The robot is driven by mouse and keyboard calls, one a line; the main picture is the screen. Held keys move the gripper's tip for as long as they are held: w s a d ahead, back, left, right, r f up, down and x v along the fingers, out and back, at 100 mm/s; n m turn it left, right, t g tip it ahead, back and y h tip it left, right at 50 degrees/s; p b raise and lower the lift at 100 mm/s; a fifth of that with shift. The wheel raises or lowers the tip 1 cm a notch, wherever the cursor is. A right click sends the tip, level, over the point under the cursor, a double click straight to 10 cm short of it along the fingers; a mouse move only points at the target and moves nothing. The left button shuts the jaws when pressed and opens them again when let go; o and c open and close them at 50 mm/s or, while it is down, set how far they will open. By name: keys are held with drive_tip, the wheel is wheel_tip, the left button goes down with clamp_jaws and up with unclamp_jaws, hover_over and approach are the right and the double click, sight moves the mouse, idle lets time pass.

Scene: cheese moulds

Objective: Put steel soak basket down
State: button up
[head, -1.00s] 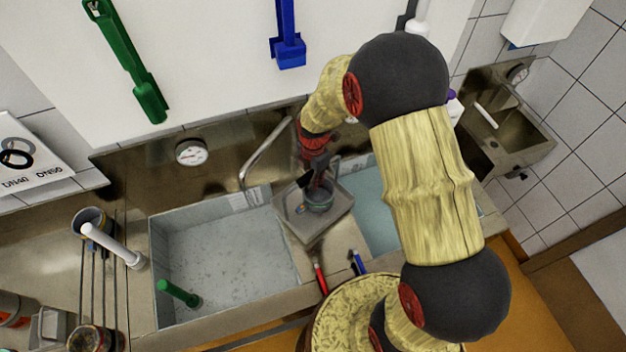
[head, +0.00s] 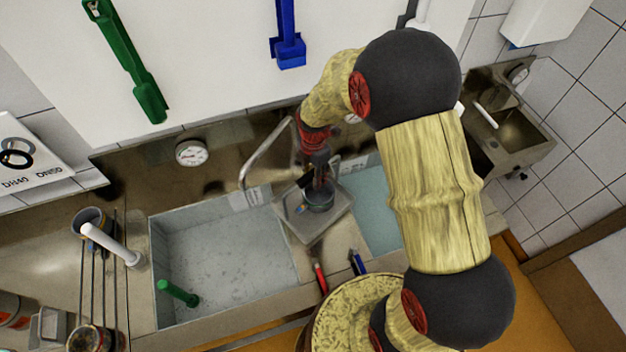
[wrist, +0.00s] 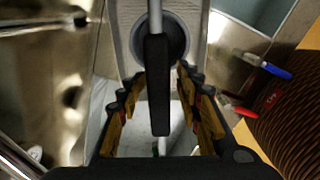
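The steel soak basket (head: 304,228) is a grey, shallow square holder in the head view. It sits at the divider between the two sink basins, with a dark round cup-like thing (head: 320,200) in it. Its black handle grip (wrist: 158,85) runs lengthwise down the middle of the wrist view. My gripper (head: 320,180) is just above the basket in the head view. In the wrist view my gripper (wrist: 161,72) has its yellow-padded fingers on both sides of the grip, spread, with gaps visible beside it. The basket's underside is hidden.
The left basin (head: 225,265) holds a green-handled tool (head: 178,293); the right basin (head: 372,215) has bluish liquid. A curved tap (head: 262,155) stands close left of my gripper. Red (head: 320,277) and blue (head: 357,262) handled items lie on the front rim.

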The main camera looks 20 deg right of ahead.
wheel_tip(320, 180, up, 10)
drive_tip(key=shift+s+f, duration=0.15)
drive_tip(key=s+r+m+t, duration=0.5)
drive_tip(key=s+r+m, duration=1.6)
drive_tip(key=m, duration=0.1)
drive_tip(key=shift+s, duration=0.4)
wheel_tip(320, 180, down, 20)
drive_tip(key=b, duration=2)
drive_tip(key=shift+r, duration=0.25)
